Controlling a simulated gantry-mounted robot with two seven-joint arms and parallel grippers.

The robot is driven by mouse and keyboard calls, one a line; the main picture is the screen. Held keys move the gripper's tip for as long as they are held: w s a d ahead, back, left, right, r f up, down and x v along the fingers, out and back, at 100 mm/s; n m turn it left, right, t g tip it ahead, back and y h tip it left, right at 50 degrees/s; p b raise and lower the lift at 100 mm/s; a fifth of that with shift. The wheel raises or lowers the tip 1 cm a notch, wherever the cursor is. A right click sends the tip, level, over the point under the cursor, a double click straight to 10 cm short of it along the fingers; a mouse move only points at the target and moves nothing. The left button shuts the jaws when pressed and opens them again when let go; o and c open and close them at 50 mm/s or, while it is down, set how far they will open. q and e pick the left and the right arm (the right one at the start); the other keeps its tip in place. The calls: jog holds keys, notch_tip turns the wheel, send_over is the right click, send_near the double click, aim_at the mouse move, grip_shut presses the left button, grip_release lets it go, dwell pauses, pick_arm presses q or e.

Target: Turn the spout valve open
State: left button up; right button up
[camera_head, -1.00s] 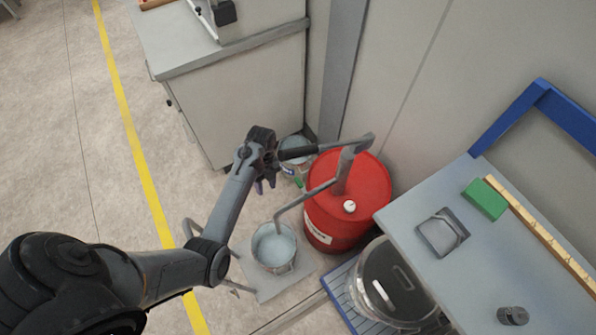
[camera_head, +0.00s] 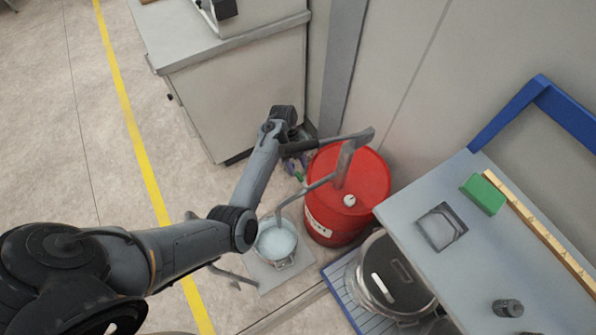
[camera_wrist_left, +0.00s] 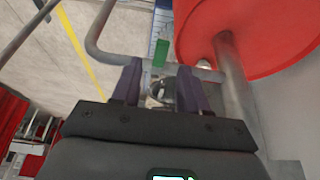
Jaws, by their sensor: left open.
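The spout pipe (camera_head: 308,190) runs from the pump on the red drum (camera_head: 365,185) down to a bucket (camera_head: 276,241). A small green lever (camera_head: 300,177), which looks like the spout valve's handle, stands at the pipe. In the left wrist view the green lever (camera_wrist_left: 160,52) shows just beyond the gap between my fingertips. My left gripper (camera_head: 292,164) is open, with its purple fingers close to the lever; I see no contact. In the left wrist view the open fingers (camera_wrist_left: 159,78) have nothing held between them. My right gripper is not in view.
The pump handle (camera_head: 325,143) reaches left from the pump column (camera_head: 345,165), close beside my left wrist. A cabinet (camera_head: 240,95) stands behind. A table (camera_head: 470,265) with a green block (camera_head: 483,195) and a lidded pot (camera_head: 390,280) are at right. Floor at left is clear.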

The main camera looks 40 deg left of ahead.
aim_at(300, 176)
pick_arm(q)
jog(key=shift+x, duration=1.55)
jog(key=shift+c, duration=0.2)
grip_shut()
